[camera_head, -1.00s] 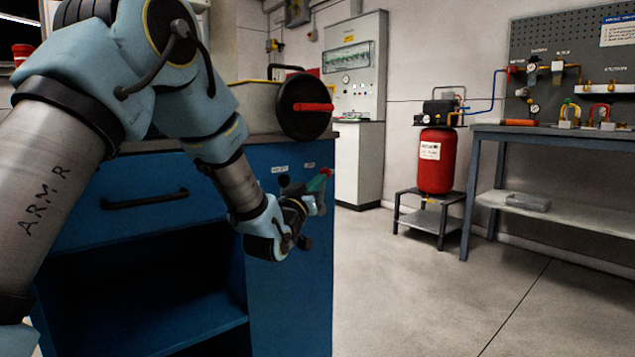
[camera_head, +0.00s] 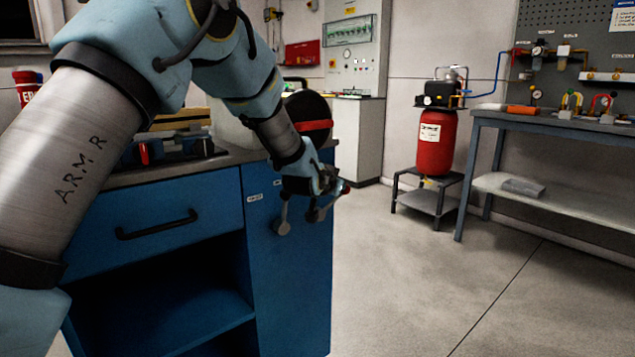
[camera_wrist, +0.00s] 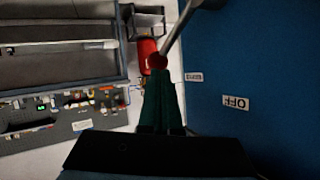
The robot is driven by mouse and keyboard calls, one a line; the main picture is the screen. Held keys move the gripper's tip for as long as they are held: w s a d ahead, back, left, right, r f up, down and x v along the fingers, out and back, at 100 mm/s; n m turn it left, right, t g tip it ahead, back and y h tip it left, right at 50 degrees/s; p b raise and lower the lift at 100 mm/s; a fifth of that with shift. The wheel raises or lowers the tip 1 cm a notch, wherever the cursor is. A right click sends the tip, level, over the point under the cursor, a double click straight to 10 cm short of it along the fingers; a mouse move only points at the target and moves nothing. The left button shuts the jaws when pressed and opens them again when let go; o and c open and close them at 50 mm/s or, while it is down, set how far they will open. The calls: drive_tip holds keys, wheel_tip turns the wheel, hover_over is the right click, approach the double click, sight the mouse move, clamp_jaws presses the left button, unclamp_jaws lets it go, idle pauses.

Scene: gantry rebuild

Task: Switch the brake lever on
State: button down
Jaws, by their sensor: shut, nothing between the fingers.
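The blue cabinet's narrow end panel (camera_head: 262,280) carries two small white labels; the larger-looking one in the wrist view (camera_wrist: 236,103) reads OFF, upside down. My gripper is shut and empty, with green fingers, beside the panel.
The cabinet has a drawer handle (camera_head: 157,225) and an open lower bay. A dark round item with a red bar (camera_head: 316,126) stands on its top edge. A red compressor (camera_head: 432,140) and a workbench (camera_head: 560,133) stand behind. The floor at right is clear.

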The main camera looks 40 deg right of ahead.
drive_tip(key=shift+d+f, duration=0.3)
drive_tip(key=shift+d, duration=0.3)
drive_tip(key=shift+s, duration=0.1)
drive_tip(key=shift+r, duration=0.1)
